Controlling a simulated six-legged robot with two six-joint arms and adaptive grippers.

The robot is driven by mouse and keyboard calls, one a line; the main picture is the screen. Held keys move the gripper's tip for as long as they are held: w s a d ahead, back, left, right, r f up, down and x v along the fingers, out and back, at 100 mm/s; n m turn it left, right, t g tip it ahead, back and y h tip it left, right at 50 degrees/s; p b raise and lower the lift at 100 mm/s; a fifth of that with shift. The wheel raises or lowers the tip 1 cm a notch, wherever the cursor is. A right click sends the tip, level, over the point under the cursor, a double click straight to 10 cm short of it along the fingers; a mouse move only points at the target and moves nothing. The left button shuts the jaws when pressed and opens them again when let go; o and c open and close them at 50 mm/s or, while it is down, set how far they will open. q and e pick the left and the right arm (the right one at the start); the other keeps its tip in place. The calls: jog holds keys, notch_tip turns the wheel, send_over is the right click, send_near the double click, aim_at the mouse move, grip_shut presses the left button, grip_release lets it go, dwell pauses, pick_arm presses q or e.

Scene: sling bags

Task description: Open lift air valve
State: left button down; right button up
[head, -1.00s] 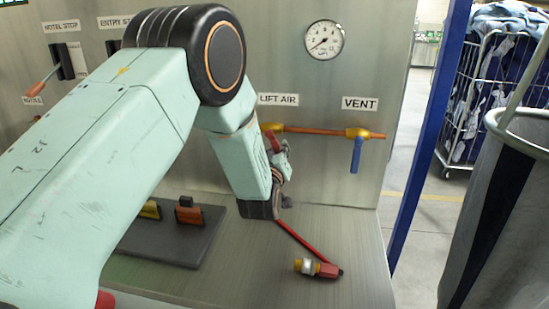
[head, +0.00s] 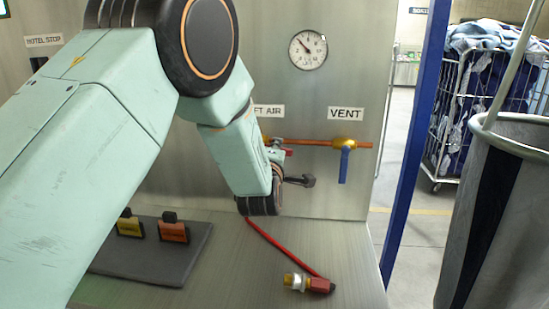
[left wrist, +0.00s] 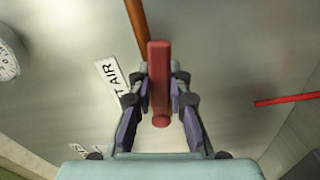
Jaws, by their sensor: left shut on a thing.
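The lift air valve's red handle (left wrist: 159,75) stands between the fingers of my left gripper (left wrist: 160,100) in the left wrist view, running nearly in line with the copper pipe behind it. My left gripper (head: 290,168) is shut on this handle. In the head view my wrist hides most of the valve, and only a bit of red shows beside the fingers. The LIFT AIR label (head: 268,111) is partly covered by my arm. It also shows in the left wrist view (left wrist: 112,78). My right gripper is not in view.
The vent valve's blue handle (head: 344,165) hangs down to the right on the same copper pipe (head: 315,143). A pressure gauge (head: 308,50) is above. A red hose with a fitting (head: 310,283) lies on the metal shelf beside a dark pedal plate (head: 190,262). A blue post (head: 412,140) stands right.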

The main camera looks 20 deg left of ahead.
pick_arm(q)
jog(key=shift+r+n+b, duration=0.3)
jog(key=shift+n, duration=0.7)
jog(key=c, duration=1.7)
grip_release()
jog(key=o, duration=0.5)
jog(key=shift+s+a+r, duration=0.1)
jog(key=shift+s+r, duration=0.15)
jog(key=shift+w, duration=0.15)
jog(key=shift+f, duration=0.1)
